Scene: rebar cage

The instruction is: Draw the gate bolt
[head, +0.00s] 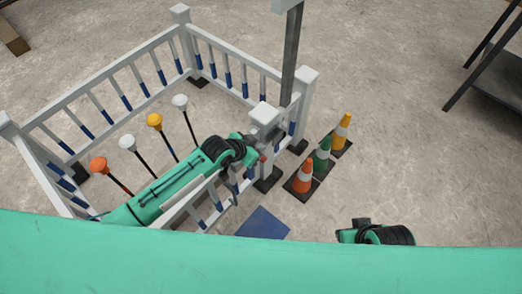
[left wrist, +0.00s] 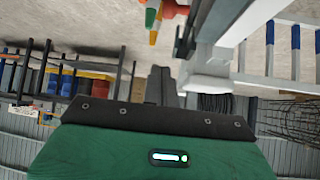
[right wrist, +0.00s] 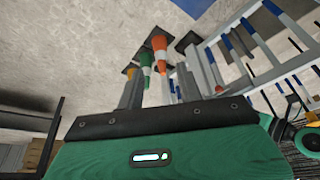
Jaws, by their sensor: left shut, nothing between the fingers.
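The white railed pen has a capped post (head: 264,116) at its near right corner. Dark bolt hardware (head: 278,131) shows small beside this post; its position is hard to tell. In the left wrist view a dark metal fitting (left wrist: 184,42) runs along the white post (left wrist: 208,62). My left gripper (head: 262,148) is at the post, close to the hardware. In the left wrist view its fingers (left wrist: 160,82) are together and empty, beside the post; contact with the bolt cannot be made out. My right gripper (right wrist: 158,90) is open and empty, away from the gate.
Orange, green and yellow cones (head: 322,155) stand in a row right of the post. Several ball-topped stakes (head: 155,121) stand inside the pen. A blue mat (head: 263,222) lies on the floor in front. A dark upright pole (head: 291,55) rises behind; a dark table (head: 495,70) is far right.

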